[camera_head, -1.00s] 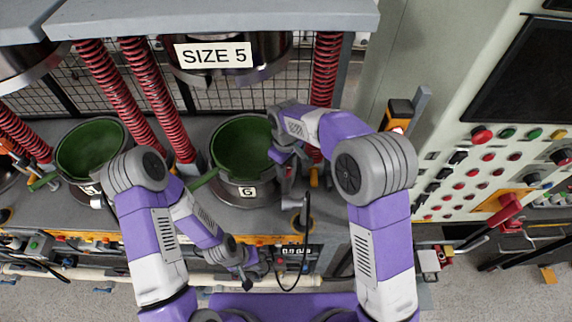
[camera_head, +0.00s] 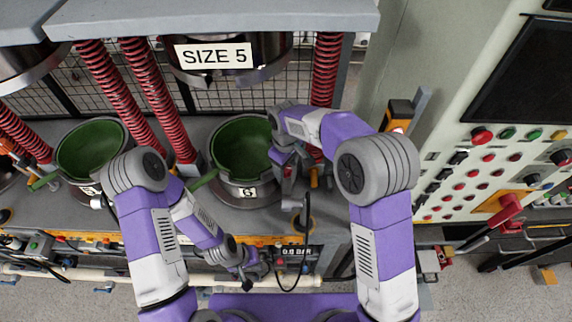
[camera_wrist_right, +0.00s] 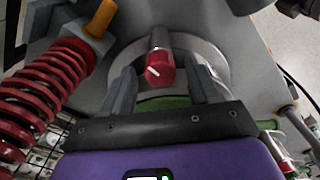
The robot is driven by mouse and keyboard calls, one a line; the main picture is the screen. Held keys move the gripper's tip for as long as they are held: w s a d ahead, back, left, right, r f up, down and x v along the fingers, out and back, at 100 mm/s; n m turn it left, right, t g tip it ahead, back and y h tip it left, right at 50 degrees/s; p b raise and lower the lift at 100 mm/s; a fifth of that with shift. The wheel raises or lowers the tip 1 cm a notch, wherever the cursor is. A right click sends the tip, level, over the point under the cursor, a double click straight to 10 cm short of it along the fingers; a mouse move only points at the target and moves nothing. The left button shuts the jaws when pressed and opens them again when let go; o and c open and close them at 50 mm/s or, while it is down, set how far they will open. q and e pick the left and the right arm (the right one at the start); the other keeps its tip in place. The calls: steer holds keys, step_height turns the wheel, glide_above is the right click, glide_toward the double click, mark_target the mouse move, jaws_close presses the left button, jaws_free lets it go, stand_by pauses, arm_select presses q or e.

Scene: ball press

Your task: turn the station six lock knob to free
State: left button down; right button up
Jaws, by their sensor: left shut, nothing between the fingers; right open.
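The lock knob (camera_wrist_right: 160,72) is a red cylinder with a white line on its face, seen in the right wrist view. The line slants down to the right. My right gripper (camera_wrist_right: 163,88) is open, with one finger on each side of the knob and visible gaps between. In the head view my right gripper (camera_head: 287,190) is at the right side of the green-lined pot (camera_head: 240,150) labelled 6; my arm hides the knob there. My left gripper (camera_head: 250,277) is shut and empty, low in front of the bench edge.
A red spring column (camera_head: 325,70) stands behind my right gripper, and an orange pin (camera_wrist_right: 101,18) shows near the knob. Another green-lined pot (camera_head: 88,150) is on the left. A control panel (camera_head: 490,165) with buttons and a red lever is on the right.

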mark_target(286, 168)
step_height(286, 168, up, 8)
steer(key=shift+f, duration=0.2)
stand_by(0.3)
stand_by(0.5)
